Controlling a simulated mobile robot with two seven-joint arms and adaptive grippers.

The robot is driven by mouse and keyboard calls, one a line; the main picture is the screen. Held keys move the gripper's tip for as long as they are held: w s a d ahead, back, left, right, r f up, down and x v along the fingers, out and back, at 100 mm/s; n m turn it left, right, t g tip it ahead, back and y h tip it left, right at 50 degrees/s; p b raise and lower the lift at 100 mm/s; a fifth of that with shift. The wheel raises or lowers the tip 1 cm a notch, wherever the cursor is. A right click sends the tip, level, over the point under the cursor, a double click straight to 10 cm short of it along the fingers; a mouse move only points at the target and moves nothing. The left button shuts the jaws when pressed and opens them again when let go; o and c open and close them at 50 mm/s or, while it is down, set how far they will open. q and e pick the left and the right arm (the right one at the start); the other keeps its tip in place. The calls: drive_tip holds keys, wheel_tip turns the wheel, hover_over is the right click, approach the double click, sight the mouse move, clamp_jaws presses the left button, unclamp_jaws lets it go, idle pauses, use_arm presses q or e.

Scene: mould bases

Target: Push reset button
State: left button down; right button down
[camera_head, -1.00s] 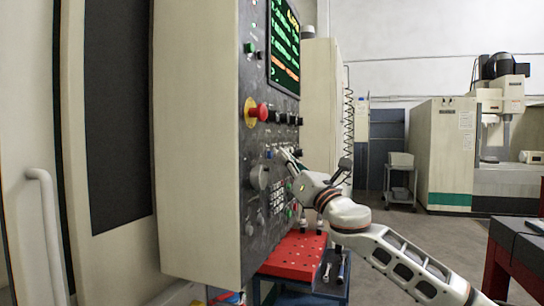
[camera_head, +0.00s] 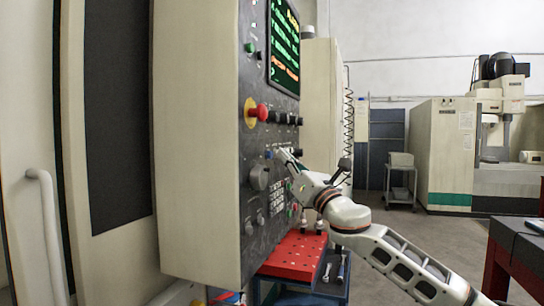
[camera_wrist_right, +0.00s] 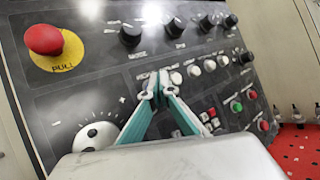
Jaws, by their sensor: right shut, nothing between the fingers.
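The dark control panel (camera_head: 262,195) of the machine carries a row of small buttons below the black knobs. Which one is the reset button I cannot tell, as the labels are too small to read. My right gripper (camera_head: 281,152) is shut and empty, its tips at this row. In the right wrist view the teal-sided fingers (camera_wrist_right: 159,80) meet over the row's left part and hide what is behind them. White buttons (camera_wrist_right: 194,71) sit just right of the tips. Whether the tips touch a button I cannot tell. My left gripper is not in view.
A red emergency stop (camera_wrist_right: 43,39) on a yellow disc sits up and left of the tips. A large dial (camera_wrist_right: 98,136) is at lower left, with red and green buttons (camera_wrist_right: 236,106) to the right. A red perforated board (camera_head: 290,262) lies below the panel.

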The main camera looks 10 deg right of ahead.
drive_tip(key=shift+a, duration=0.15)
drive_tip(key=shift+w+a, duration=0.15)
drive_tip(key=shift+a, duration=0.1)
drive_tip(key=shift+w+a, duration=0.15)
drive_tip(key=shift+a, duration=0.2)
idle(0.9)
drive_tip(key=shift+s+d+p, duration=0.35)
drive_tip(key=shift+d+p, duration=0.2)
drive_tip(key=shift+d, duration=0.15)
